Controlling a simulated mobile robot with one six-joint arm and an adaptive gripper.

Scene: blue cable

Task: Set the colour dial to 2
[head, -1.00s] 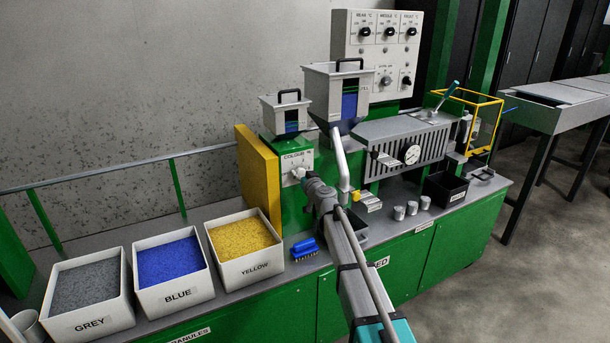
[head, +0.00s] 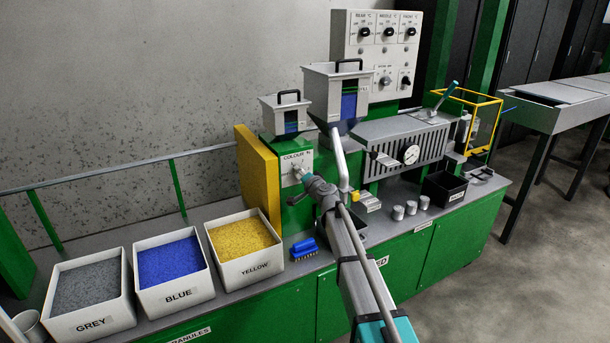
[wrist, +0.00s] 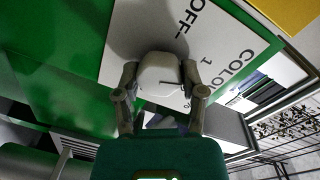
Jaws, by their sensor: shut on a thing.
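The colour dial (wrist: 159,76) is a pale knob on a white plate (head: 291,165) marked "COLOUR %" on the front of the green machine. In the wrist view the plate (wrist: 217,40) shows "OFF" and "1" beside the knob; other marks are hidden. My gripper (wrist: 160,88) has one finger on each side of the knob and is shut on it. In the head view my gripper (head: 303,177) reaches the plate and covers most of the dial.
Bins of grey (head: 92,325), blue (head: 177,298) and yellow granules (head: 247,270) stand on the bench at left. A blue brush (head: 304,246) lies below the dial. A yellow panel (head: 258,180) stands just left of the plate.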

